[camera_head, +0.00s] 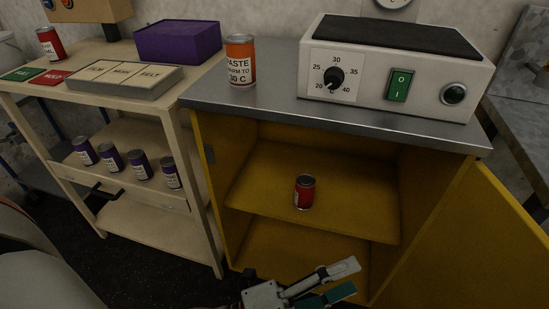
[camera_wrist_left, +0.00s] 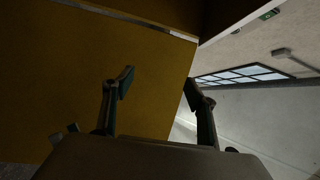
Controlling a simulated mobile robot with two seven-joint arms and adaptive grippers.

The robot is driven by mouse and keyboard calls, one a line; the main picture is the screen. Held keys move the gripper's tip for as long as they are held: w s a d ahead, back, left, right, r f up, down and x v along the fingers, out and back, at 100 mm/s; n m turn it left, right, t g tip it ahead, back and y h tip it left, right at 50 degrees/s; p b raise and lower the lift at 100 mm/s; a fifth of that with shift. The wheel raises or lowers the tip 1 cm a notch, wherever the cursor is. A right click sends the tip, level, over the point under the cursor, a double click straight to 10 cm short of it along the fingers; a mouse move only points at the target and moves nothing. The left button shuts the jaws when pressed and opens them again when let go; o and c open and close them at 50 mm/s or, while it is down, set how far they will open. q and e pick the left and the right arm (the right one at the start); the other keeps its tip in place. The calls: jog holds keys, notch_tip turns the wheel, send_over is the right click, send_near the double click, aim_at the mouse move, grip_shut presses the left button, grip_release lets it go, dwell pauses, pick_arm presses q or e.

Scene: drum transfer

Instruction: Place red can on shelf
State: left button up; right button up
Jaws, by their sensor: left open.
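A red can (camera_head: 305,192) stands upright on the middle shelf (camera_head: 350,215) inside the open yellow cabinet. Another red can (camera_head: 50,43) stands at the far left on top of the wooden shelf unit (camera_head: 140,75). My left gripper (camera_head: 350,277) is at the bottom of the head view, in front of the cabinet and lower in the picture than the can inside. It is open and empty, its fingers apart. In the left wrist view the open fingers (camera_wrist_left: 158,85) face a yellow panel, with no can visible. My right gripper is not in view.
The cabinet door (camera_head: 470,240) stands open on the right. An orange can (camera_head: 240,60) and a white heater box (camera_head: 400,70) stand on the metal cabinet top. Several purple cans (camera_head: 138,165) line a lower level of the wooden unit. A purple box (camera_head: 178,40) sits above.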

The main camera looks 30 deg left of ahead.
pick_arm(q)
jog(key=s+a+f+n+g+y, duration=0.2)
jog(key=s+a+f+n+y, duration=0.2)
jog(key=f+n, duration=0.4)
jog(key=s+a+f+n+g+y, duration=0.2)
jog(key=s+a+f+n+y, duration=0.2)
jog(key=a+f+n, duration=0.5)
jog(key=s+n, duration=0.2)
jog(key=n, duration=0.1)
jog(key=shift+s+y, duration=0.15)
jog(key=shift+y, duration=0.25)
